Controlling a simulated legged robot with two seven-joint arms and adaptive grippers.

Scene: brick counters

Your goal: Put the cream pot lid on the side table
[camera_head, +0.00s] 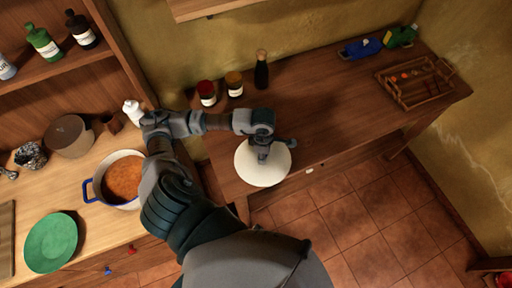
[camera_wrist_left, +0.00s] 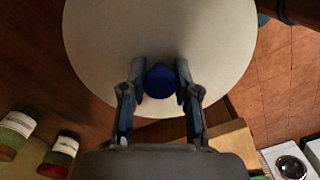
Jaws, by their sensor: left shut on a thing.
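The cream pot lid (camera_head: 262,170) is a pale round disc at the near left corner of the wooden side table (camera_head: 325,105). In the left wrist view the lid (camera_wrist_left: 160,35) fills the upper middle, with its blue knob (camera_wrist_left: 160,81) between my fingers. My left gripper (camera_head: 266,148) is shut on the knob; it also shows in the left wrist view (camera_wrist_left: 160,85). The lid is over the tabletop and partly past its front edge; I cannot tell whether it touches the top. My right gripper is not in view.
An open pot (camera_head: 123,180) of orange food stands on the left counter beside a green plate (camera_head: 51,242). Two jars (camera_head: 207,93) and a dark bottle (camera_head: 261,70) stand at the table's back left. A wooden tray (camera_head: 416,83) lies at its right end. The table's middle is clear.

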